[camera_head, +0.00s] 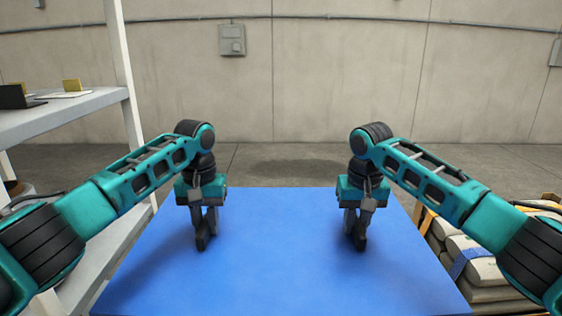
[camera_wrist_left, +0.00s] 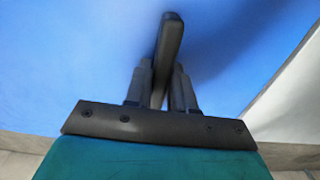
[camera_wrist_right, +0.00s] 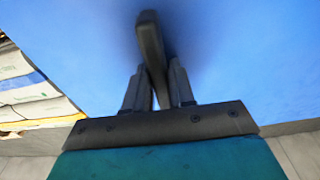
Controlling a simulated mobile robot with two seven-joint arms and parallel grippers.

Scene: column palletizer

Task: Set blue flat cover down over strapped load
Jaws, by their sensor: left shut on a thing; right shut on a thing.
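The blue flat cover (camera_head: 280,262) spreads level in front of me, between the shelf and the sacks. My left gripper (camera_head: 202,226) is shut on a dark grip bar on the cover's left part, and the bar (camera_wrist_left: 169,48) shows in the left wrist view. My right gripper (camera_head: 358,226) is shut on a matching bar (camera_wrist_right: 151,45) on the right part. The strapped load (camera_head: 480,272), stacked pale sacks with blue and orange straps, shows at the right beside and partly behind the cover's right edge. Its sacks (camera_wrist_right: 22,88) also show in the right wrist view.
A pale shelf unit (camera_head: 75,112) stands at the left, close to the cover's left edge, with a dark device and yellow items on it. Bare concrete floor (camera_head: 285,165) lies beyond the cover, in front of a concrete wall (camera_head: 350,80) with a grey box.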

